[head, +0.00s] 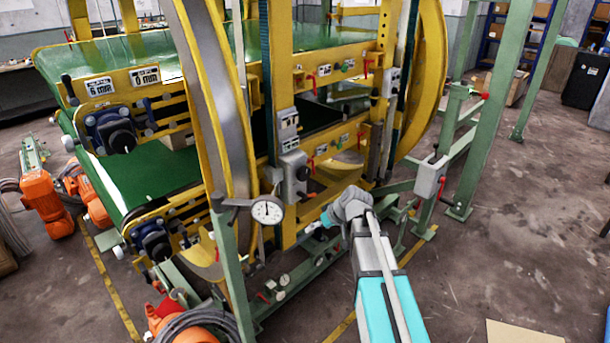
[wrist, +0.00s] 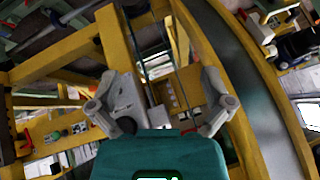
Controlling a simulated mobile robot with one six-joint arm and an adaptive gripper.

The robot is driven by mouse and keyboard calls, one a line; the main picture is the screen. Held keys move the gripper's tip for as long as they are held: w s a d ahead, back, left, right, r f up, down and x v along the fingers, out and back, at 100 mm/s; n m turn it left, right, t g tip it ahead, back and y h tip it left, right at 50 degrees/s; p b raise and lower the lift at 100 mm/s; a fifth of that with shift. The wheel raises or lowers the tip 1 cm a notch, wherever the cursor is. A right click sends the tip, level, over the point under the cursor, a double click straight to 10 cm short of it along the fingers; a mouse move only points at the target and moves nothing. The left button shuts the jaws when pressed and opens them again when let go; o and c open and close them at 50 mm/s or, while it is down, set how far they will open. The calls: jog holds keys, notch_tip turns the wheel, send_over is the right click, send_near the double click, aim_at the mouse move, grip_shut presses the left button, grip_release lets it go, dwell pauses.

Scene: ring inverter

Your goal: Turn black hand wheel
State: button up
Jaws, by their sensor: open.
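A round black hand wheel (head: 122,138) sits on a blue mount at the upper left of the yellow ring machine in the head view. A similar black wheel (head: 156,246) sits lower, below the green belt. A smaller black knob (head: 302,173) is on a grey box on the machine's front post. I cannot tell from the picture which of these the task means. My gripper (head: 318,224) is low at the machine's front, right of the wheels and below the knob. In the wrist view my gripper (wrist: 160,84) has its fingers spread wide, with nothing held between them.
A dial gauge (head: 267,210) on a green post stands left of my gripper. The yellow ring (head: 205,90) and frame lie close by. Orange motors (head: 45,205) are on the floor at left. Open concrete floor (head: 520,230) lies to the right.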

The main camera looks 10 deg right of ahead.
jog(key=w+d+r+n+t+y, duration=0.1)
jog(key=w+d+r+t+y, duration=0.15)
jog(key=w, duration=0.55)
jog(key=n+t, duration=0.1)
jog(key=t, duration=0.3)
send_near(306, 175)
jog(key=s+d+r, duration=0.2)
jog(key=shift+g, duration=0.25)
jog(key=shift+f, duration=0.15)
jog(key=b+x, duration=0.4)
jog(key=x, duration=0.9)
jog(key=shift+w+a+b, duration=0.2)
jog(key=shift+a+b, duration=0.1)
jog(key=shift+b, duration=0.05)
jog(key=shift+c, duration=0.3)
jog(key=c, duration=0.8)
jog(key=shift+f+m+y, duration=0.1)
jog(key=shift+m+y, duration=0.15)
jog(key=shift+m, duration=0.05)
